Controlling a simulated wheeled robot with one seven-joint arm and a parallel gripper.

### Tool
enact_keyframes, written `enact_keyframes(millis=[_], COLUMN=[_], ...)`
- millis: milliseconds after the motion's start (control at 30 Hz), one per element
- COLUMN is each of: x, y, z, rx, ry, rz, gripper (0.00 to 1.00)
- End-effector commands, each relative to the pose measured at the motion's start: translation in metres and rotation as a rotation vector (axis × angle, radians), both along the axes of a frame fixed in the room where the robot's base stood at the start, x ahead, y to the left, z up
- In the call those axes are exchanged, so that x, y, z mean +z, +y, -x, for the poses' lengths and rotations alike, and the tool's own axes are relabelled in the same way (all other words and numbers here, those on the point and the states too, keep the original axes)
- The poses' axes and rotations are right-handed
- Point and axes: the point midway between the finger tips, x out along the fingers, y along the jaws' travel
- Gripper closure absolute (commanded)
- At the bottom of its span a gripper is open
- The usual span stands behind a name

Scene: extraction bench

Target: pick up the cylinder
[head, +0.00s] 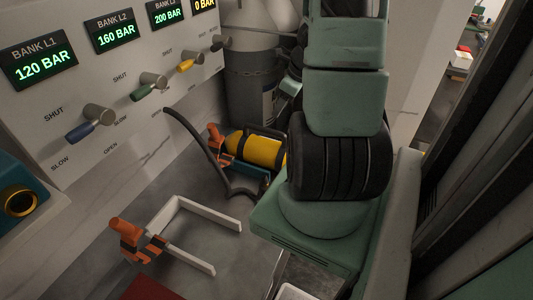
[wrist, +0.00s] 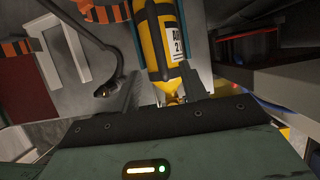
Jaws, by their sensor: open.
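The cylinder (head: 258,150) is yellow with black bands and lies in the head view beside the bench wall, its right end hidden behind my arm. In the wrist view the cylinder (wrist: 157,38) runs down from the top edge. It shows a white label with black print and a brass-coloured end low in the picture. My gripper (wrist: 163,88) is open, its two dark fingers on either side of the cylinder's lower end. I cannot tell whether they touch it. My arm hides the gripper in the head view.
A black hose (head: 200,140) curves down left of the cylinder. An empty white bracket (head: 185,205) with an orange-and-black clamp (head: 127,235) stands in front. A panel (head: 110,75) with pressure displays and valve levers rises at left. A grey tank (head: 252,80) stands behind.

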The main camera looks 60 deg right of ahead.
Motion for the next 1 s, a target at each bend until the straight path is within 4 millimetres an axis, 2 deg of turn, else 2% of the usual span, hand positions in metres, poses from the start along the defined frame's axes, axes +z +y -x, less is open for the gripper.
enact_keyframes(millis=[33, 300, 400, 567, 833, 1000], x=[-0.015, -0.064, -0.075, -0.082, -0.117, -0.128], y=[0.001, 0.003, 0.003, 0.003, 0.007, 0.007], z=[-0.003, -0.025, -0.030, -0.034, -0.049, -0.054], rx=[-0.001, 0.002, 0.002, 0.003, 0.004, 0.005], ry=[0.001, 0.001, 0.001, 0.001, 0.000, 0.000], rz=[-0.005, -0.003, 0.000, 0.000, 0.000, 0.001], gripper=[0.57, 0.57, 0.57, 0.57, 0.57, 0.57])
